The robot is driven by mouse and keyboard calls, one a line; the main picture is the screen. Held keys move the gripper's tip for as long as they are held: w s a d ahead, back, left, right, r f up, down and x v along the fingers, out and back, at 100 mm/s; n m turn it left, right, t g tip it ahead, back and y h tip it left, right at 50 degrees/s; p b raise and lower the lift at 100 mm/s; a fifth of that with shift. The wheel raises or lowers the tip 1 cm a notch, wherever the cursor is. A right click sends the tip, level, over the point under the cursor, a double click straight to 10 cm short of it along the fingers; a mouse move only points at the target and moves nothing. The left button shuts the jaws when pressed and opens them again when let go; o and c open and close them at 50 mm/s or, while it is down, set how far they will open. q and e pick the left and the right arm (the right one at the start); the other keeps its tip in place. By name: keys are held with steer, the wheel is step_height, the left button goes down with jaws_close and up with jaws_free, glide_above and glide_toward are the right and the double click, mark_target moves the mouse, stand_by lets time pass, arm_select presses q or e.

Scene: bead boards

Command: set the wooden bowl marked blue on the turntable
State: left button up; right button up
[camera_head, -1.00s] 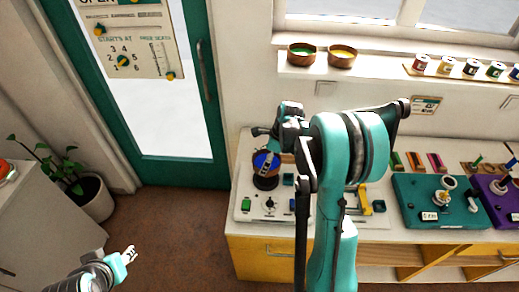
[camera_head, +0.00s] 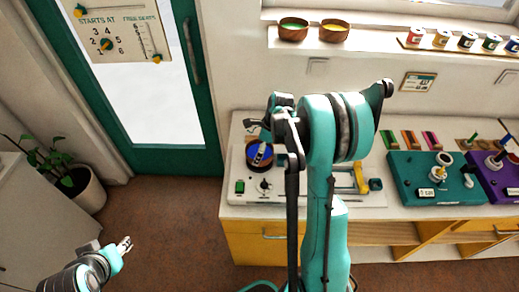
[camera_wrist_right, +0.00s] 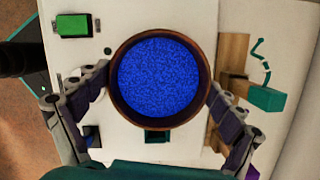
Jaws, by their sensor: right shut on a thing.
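The wooden bowl (camera_head: 253,161) is dark brown with blue beads filling it; in the right wrist view the bowl (camera_wrist_right: 160,78) sits upright between the fingers. My right gripper (camera_head: 262,152) is shut on it, with a finger at each side of the rim in the wrist view (camera_wrist_right: 160,92). The bowl is over the left part of a white board (camera_head: 345,199); whether it touches anything below is hidden. I cannot make out the turntable; the bowl and my arm cover that area. My left gripper (camera_head: 123,246) is low at the left, away from the counter, its opening unclear.
Two other wooden bowls, one green (camera_head: 293,29) and one yellow (camera_head: 334,31), stand on the window shelf beside several spools (camera_head: 440,38). The white board has a green button (camera_head: 240,187) and a dial. Teal (camera_head: 428,190) and purple boards stand to the right.

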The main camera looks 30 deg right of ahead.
steer(key=shift+f, duration=0.1)
steer(key=shift+f+b, duration=0.5)
steer(key=shift+b, duration=0.05)
stand_by(0.5)
steer(key=o, duration=0.9)
steer(key=shift+r, duration=0.1)
step_height(320, 180, up, 7)
steer(key=p, duration=0.4)
steer(key=shift+p, duration=0.3)
